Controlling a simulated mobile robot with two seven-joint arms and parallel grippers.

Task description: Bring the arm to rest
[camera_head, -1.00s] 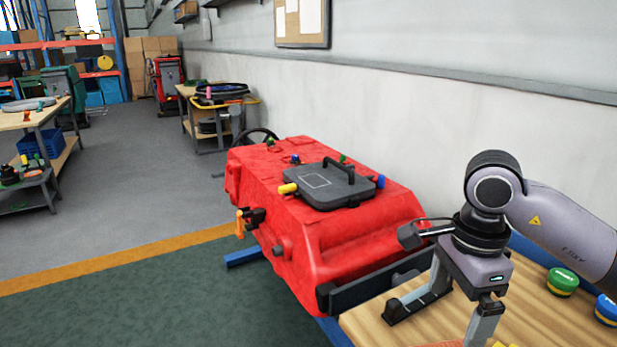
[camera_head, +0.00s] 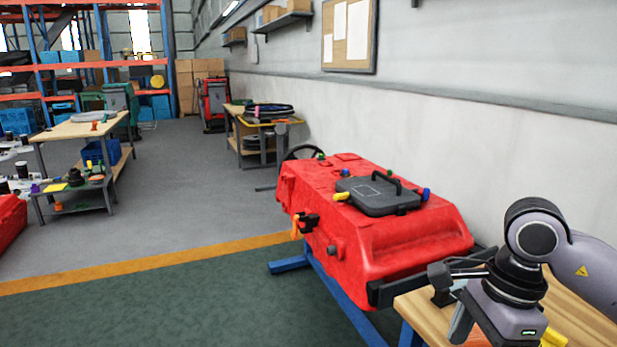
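My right gripper (camera_head: 490,332) hangs over the wooden bench (camera_head: 430,316) at the lower right, with its arm coming in from the right. One finger stands well out to the left of the palm, so it looks open. I see nothing held, but the fingertips are partly cut off by the bottom edge. My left arm and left gripper are out of view. The red scrubber tank (camera_head: 372,238) stands just beyond and left of the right gripper, with a dark lid (camera_head: 378,196) on top. The gripper looks apart from it.
The tank rests on a blue frame (camera_head: 340,295). Something yellow (camera_head: 553,339) lies on the bench beside the gripper. Green floor (camera_head: 180,310) to the left is clear, with an orange line (camera_head: 150,264) across it. Farther off stand a worktable (camera_head: 80,130) and a cart (camera_head: 236,111).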

